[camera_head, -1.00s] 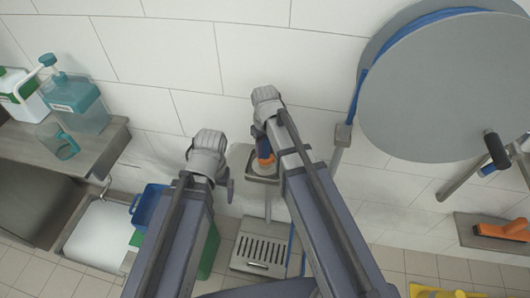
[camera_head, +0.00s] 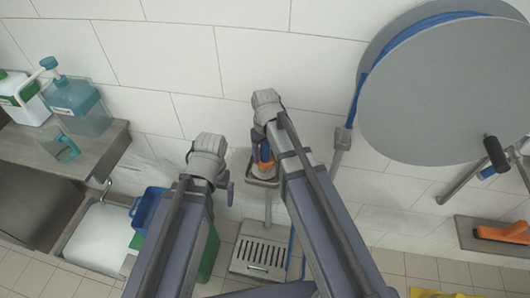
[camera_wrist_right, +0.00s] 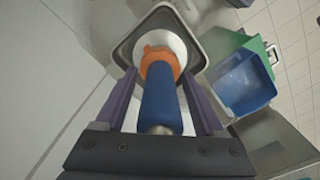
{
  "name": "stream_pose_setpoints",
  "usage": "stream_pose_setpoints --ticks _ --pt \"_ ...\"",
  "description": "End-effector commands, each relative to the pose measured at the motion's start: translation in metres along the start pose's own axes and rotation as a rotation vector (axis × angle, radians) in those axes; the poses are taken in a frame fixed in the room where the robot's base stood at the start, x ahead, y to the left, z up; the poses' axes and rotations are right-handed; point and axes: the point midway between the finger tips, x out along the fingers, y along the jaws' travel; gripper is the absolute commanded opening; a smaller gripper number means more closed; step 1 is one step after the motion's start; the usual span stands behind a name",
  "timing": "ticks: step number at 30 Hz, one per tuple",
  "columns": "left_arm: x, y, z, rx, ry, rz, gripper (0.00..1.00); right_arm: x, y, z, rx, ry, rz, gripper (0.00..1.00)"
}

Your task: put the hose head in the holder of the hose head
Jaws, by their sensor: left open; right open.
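The hose head has a blue handle (camera_wrist_right: 160,100), an orange collar and a pale round end. It also shows in the head view (camera_head: 265,154), partly behind my right arm. Its pale end sits inside the rim of the grey square holder (camera_head: 250,176), which shows around it in the right wrist view (camera_wrist_right: 122,50). My right gripper (camera_wrist_right: 158,78) is open, with one finger on each side of the handle and gaps beside it. My left gripper (camera_head: 228,186) is open, away to the left of the holder, and mostly hidden behind its own arm.
A large grey hose reel (camera_head: 440,90) with blue hose hangs on the wall at right. A blue bin (camera_head: 150,208) and a green one stand left of a slotted grey tray (camera_head: 259,256). A shelf (camera_head: 98,150) with bottles and a jug is at far left.

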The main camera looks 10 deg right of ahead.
Motion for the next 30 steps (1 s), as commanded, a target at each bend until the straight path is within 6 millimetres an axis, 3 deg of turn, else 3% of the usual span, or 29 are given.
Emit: stream_pose_setpoints --ticks 24,30 --pt "-0.110 -0.011 0.006 0.000 0.000 0.000 0.97 -0.111 0.000 0.000 0.000 0.000 0.000 0.71" --pt "-0.120 -0.011 0.007 0.000 0.000 0.000 0.97 -0.120 0.000 0.000 0.000 0.000 0.000 0.71"
